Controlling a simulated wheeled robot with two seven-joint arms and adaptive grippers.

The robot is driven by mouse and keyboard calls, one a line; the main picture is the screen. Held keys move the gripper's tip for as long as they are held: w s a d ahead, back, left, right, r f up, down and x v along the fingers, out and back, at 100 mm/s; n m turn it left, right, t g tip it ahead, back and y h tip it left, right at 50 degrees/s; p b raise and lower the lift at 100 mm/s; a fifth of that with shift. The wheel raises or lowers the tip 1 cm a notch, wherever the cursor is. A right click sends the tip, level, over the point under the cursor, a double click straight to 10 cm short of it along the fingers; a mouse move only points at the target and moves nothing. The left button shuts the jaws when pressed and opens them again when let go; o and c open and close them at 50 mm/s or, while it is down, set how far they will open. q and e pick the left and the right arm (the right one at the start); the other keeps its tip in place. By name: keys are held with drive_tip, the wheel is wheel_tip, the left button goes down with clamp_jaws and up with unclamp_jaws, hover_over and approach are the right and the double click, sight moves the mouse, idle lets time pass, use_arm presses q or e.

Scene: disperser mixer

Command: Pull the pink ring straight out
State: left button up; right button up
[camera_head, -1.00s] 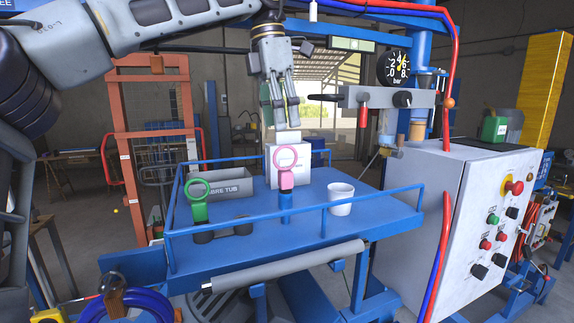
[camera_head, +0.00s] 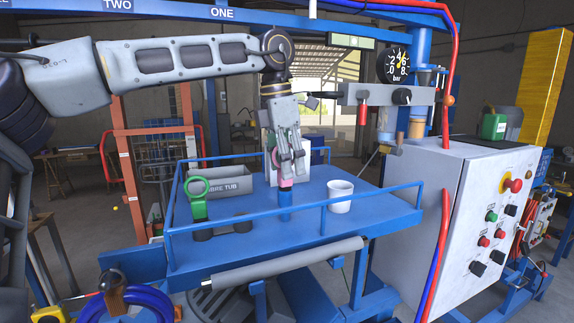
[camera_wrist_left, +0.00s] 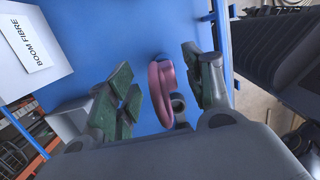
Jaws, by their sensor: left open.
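The pink ring (camera_head: 286,183) stands above a blue base (camera_head: 285,203) on the blue table, and my left gripper hides most of it in the head view. My left gripper (camera_head: 290,175) points down over it. In the left wrist view the pink ring (camera_wrist_left: 161,92) lies between the open fingers of the left gripper (camera_wrist_left: 160,90), nearer the right finger. I cannot tell whether a finger touches it. My right gripper is in neither view.
A green ring (camera_head: 198,188) stands left on the table, before a grey tub (camera_head: 232,180). A white cup (camera_head: 340,197) is to the right. A white box (camera_head: 300,165) is behind my gripper. Blue rails (camera_head: 385,196) edge the table. A grey control cabinet (camera_head: 455,180) stands at right.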

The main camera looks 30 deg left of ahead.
use_arm(q)
drive_tip(key=shift+f, duration=0.4)
drive_tip(key=shift+c, duration=0.3)
clamp_jaws()
drive_tip(key=shift+r, duration=3.2)
drive_tip(key=shift+r, duration=1.8)
